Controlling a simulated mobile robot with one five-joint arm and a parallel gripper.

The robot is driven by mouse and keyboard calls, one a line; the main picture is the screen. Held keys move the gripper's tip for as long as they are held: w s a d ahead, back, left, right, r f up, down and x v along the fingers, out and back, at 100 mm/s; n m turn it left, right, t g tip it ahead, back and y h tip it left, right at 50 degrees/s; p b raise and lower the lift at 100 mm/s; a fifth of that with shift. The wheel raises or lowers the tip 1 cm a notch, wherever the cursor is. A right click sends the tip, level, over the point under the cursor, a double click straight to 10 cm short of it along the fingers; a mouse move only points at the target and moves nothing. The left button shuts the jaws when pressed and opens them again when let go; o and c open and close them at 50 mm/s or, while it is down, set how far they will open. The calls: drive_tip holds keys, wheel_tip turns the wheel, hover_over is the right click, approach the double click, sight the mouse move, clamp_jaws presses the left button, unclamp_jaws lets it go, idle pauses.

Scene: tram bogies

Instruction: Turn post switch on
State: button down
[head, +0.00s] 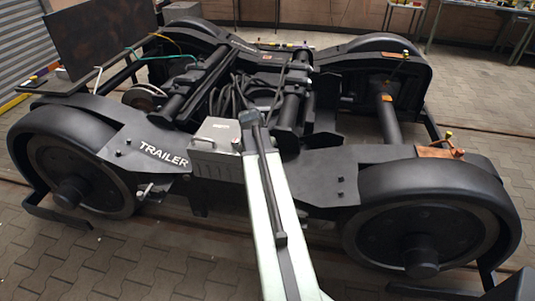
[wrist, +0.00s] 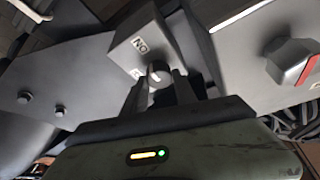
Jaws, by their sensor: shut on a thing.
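In the head view my arm reaches to the middle of the bogie, beside a grey metal box (head: 218,132). There the fingers and the post switch are too small and covered to make out.
A dark bolted plate (wrist: 55,80) is at the left. Cables (head: 262,92) and the TRAILER frame (head: 150,152) surround my arm. Paved floor (head: 75,262) lies in front.

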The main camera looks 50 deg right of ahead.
drive_tip(key=shift+w+a+m, duration=0.15)
drive_tip(key=shift+a+m, duration=0.1)
drive_tip(key=shift+m, duration=0.05)
idle(0.4)
drive_tip(key=c, duration=1)
unclamp_jaws()
drive_tip(key=shift+d, duration=0.1)
drive_tip(key=shift+r, duration=0.15)
drive_tip(key=p+v, duration=0.7)
drive_tip(key=shift+a+r, duration=0.15)
drive_tip(key=shift+a, duration=0.1)
